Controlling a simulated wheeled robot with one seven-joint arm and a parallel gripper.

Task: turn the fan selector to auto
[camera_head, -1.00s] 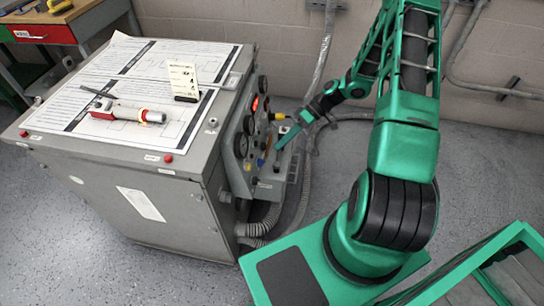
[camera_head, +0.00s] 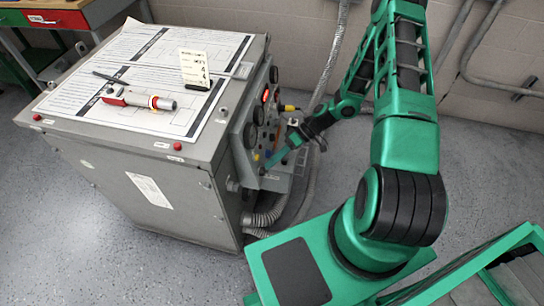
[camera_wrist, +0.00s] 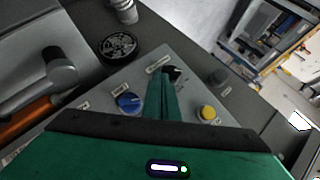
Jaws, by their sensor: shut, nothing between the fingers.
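The grey transformer cabinet (camera_head: 130,165) stands at left in the head view, with its control panel (camera_head: 245,150) on its right side.
A red and white tool (camera_head: 140,99), papers (camera_head: 100,85) and an upright card (camera_head: 194,68) are on the cabinet top. In the wrist view, a large grey handle (camera_wrist: 45,82) and a round black fitting (camera_wrist: 118,45) stand beside the knobs. Hoses (camera_head: 265,215) run below the panel.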

